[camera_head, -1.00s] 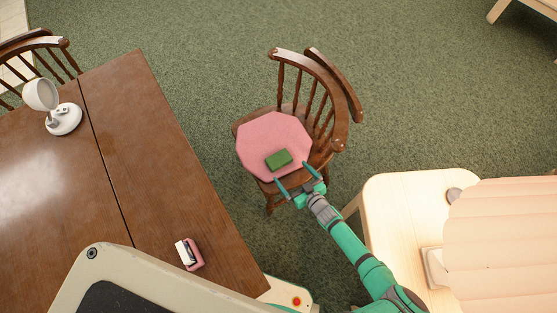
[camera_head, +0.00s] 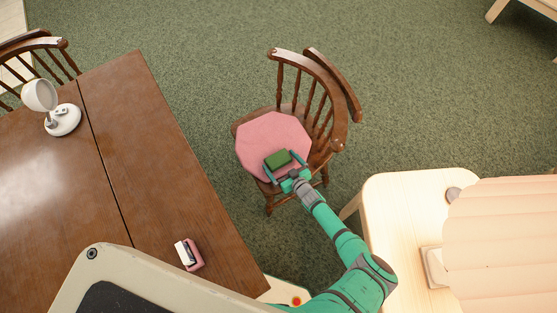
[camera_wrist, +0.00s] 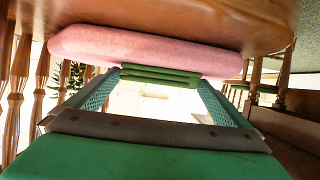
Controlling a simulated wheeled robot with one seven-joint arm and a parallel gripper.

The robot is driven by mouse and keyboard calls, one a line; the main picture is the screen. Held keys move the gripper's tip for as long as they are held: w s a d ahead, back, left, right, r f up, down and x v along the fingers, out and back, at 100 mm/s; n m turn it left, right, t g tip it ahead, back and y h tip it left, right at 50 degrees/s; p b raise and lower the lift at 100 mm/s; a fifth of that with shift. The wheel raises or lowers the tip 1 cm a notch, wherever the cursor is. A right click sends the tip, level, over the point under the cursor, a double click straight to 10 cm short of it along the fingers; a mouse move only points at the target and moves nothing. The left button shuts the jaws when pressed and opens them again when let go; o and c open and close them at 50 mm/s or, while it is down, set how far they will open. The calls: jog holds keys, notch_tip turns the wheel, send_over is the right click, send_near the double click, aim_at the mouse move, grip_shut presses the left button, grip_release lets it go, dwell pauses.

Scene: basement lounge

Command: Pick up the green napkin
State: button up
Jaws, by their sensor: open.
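The green napkin (camera_head: 278,158) is a small folded block on the pink seat cushion (camera_head: 260,138) of a wooden chair (camera_head: 333,95). In the wrist view the napkin (camera_wrist: 160,76) shows as stacked green layers against the pink cushion (camera_wrist: 140,47). My gripper (camera_head: 280,162) is open, with one finger on each side of the napkin. In the wrist view my open gripper (camera_wrist: 160,84) has its fingers reaching toward the napkin's two sides, with gaps between. Whether the fingertips touch the cushion is unclear.
A dark wooden table (camera_head: 165,155) stands left, with a white lamp (camera_head: 62,118) and a small pink-and-white item (camera_head: 189,254). A pale wooden table (camera_head: 400,205) stands right, partly under a pleated shade (camera_head: 505,240). Chair back spindles rise right of the cushion. Green carpet lies open beyond.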

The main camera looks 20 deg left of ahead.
jog(key=c, duration=0.9)
jog(key=shift+r, duration=0.1)
